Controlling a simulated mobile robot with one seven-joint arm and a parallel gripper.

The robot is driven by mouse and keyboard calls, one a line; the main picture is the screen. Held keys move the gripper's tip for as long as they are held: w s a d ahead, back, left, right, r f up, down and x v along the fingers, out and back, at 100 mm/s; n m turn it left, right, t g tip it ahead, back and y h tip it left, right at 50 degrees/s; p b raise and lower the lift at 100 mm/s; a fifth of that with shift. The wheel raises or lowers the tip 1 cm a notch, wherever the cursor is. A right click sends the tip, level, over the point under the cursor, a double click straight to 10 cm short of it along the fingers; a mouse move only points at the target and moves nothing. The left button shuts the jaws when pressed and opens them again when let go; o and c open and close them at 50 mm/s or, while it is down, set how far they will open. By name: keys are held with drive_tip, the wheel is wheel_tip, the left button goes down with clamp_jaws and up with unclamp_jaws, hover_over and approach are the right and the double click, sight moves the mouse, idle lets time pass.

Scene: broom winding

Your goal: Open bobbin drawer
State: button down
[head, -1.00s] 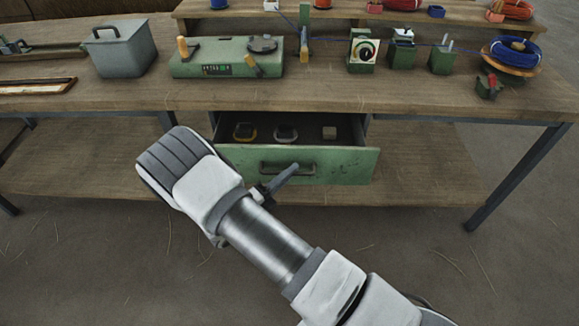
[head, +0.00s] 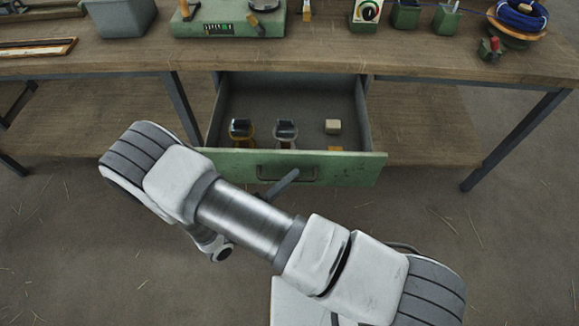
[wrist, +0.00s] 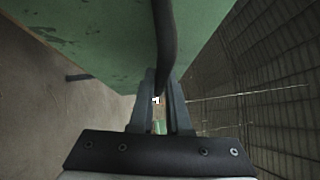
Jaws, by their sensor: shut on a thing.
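The green bobbin drawer (head: 345,170) is pulled well out from under the workbench in the head view, and its inside shows. The dark bar handle (wrist: 165,45) crosses between the fingers of my gripper (wrist: 160,98) in the wrist view. My gripper is shut on the handle, in front of the green drawer face (wrist: 95,35). In the head view my arm hides most of the gripper.
The wooden workbench top (head: 420,60) is above the drawer, with a green machine (head: 228,24), a grey bin (head: 120,17) and a blue coil (head: 520,14) on it. Dark metal legs (head: 515,155) stand at the sides. The floor in front is clear.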

drive_tip(key=shift+s, duration=0.1)
drive_tip(key=c, duration=0.9)
unclamp_jaws()
drive_tip(key=v, duration=1.7)
drive_tip(key=shift+s+a, duration=0.2)
drive_tip(key=shift+r, duration=0.1)
